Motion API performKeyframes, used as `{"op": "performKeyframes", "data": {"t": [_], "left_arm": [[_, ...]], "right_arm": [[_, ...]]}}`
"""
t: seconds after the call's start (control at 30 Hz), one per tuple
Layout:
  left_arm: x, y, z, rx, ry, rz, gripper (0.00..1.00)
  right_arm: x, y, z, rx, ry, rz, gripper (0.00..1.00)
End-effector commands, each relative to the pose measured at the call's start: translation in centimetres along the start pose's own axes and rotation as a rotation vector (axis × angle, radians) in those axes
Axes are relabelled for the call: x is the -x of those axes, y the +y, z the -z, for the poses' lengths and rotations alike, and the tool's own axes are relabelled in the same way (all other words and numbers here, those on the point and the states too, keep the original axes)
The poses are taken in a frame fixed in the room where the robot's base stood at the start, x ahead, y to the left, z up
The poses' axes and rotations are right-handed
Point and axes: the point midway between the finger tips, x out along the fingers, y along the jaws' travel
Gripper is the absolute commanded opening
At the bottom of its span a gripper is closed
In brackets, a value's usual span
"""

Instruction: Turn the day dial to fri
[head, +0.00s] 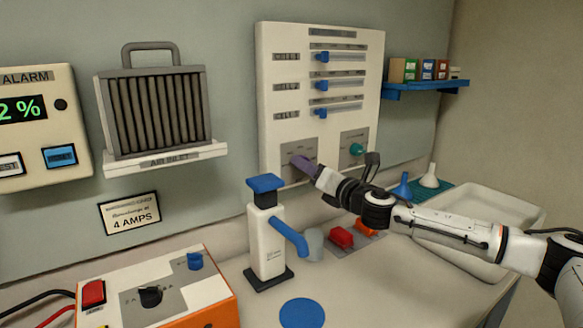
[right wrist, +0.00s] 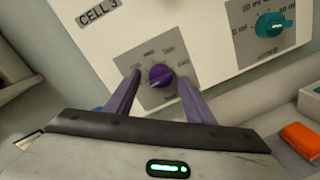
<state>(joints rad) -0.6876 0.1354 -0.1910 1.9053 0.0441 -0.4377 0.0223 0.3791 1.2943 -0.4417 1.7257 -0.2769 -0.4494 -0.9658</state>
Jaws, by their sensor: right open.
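The day dial is a round purple knob (right wrist: 160,76) on a grey plate (right wrist: 146,55) low on the white wall panel (head: 318,70). Small labels surround it, too blurred to read surely. A pale mark shows at the knob's lower left in the right wrist view. My right gripper (right wrist: 157,79) is open, with one purple finger on either side of the dial; contact cannot be told. My left gripper is not in view.
A teal dial (right wrist: 271,25) sits right of the day dial. Blue sliders (head: 322,57) are higher on the panel. A white dispenser with a blue top (head: 266,230) stands on the counter left of my right arm.

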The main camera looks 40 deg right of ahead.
Motion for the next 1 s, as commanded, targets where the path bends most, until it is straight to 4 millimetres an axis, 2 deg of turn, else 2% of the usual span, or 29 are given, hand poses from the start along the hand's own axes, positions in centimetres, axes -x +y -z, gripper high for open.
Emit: {"op": "performKeyframes", "data": {"t": [0.17, 0.4, 0.47, 0.67, 1.0], "left_arm": [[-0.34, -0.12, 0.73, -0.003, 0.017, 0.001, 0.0], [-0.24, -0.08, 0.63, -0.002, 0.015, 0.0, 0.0], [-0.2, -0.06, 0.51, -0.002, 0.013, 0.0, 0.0], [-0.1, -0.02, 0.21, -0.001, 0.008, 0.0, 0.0], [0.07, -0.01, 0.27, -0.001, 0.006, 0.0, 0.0]], "right_arm": [[-0.17, -0.55, -0.37, -0.001, -0.004, 0.006, 0.49], [-0.18, -0.58, -0.42, 0.0, -0.004, 0.006, 0.49], [-0.18, -0.58, -0.42, 0.0, -0.004, 0.006, 0.42], [-0.17, -0.56, -0.4, 0.0, -0.004, 0.006, 0.08], [-0.17, -0.53, -0.4, -0.046, 0.0, 0.008, 0.08]]}}
